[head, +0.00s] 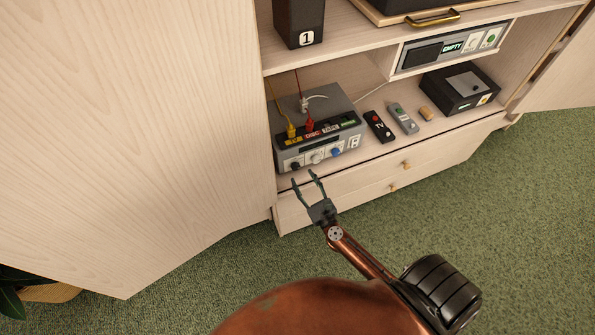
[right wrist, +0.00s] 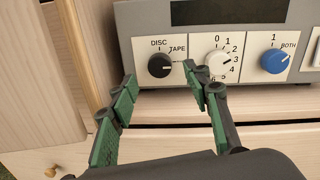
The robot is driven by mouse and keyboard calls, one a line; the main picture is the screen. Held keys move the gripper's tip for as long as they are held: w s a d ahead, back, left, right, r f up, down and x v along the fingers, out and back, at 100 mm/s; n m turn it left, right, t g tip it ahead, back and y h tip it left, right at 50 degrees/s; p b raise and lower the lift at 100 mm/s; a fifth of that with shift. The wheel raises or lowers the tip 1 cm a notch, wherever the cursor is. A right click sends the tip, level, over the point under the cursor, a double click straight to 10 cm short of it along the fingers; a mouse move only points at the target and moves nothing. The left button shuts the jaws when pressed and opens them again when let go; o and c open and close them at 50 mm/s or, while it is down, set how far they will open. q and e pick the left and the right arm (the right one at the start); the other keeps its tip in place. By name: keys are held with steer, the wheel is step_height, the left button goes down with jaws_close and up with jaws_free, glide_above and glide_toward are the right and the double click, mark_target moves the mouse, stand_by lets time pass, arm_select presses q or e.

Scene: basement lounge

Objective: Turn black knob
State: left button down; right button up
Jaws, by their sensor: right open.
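The black knob (right wrist: 159,66) is on the left of a grey device's front panel, between the labels DISC and TAPE. Its white mark points right, toward TAPE. The grey device (head: 345,107) stands on the cabinet shelf in the head view, with the black knob (head: 295,166) at its lower left. My right gripper (head: 303,177) is open and empty, just in front of the panel. In the right wrist view its green-padded fingers (right wrist: 160,82) are spread below and to either side of the black knob, apart from it. My left gripper is not in view.
A white knob (right wrist: 218,63) and a blue knob (right wrist: 275,61) sit right of the black knob. Coloured plugs with cables stand on the device. A TV remote (head: 379,126), a grey remote (head: 403,118) and a black box (head: 460,88) lie further right. Drawers (head: 390,175) are below.

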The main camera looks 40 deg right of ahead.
mark_target(297, 168)
steer(key=shift+w+d, duration=0.25)
steer(key=shift+w, duration=1)
steer(key=shift+w+d, duration=0.2)
steer(key=shift+w, duration=1)
steer(key=shift+c, duration=0.7)
steer(key=c, duration=1)
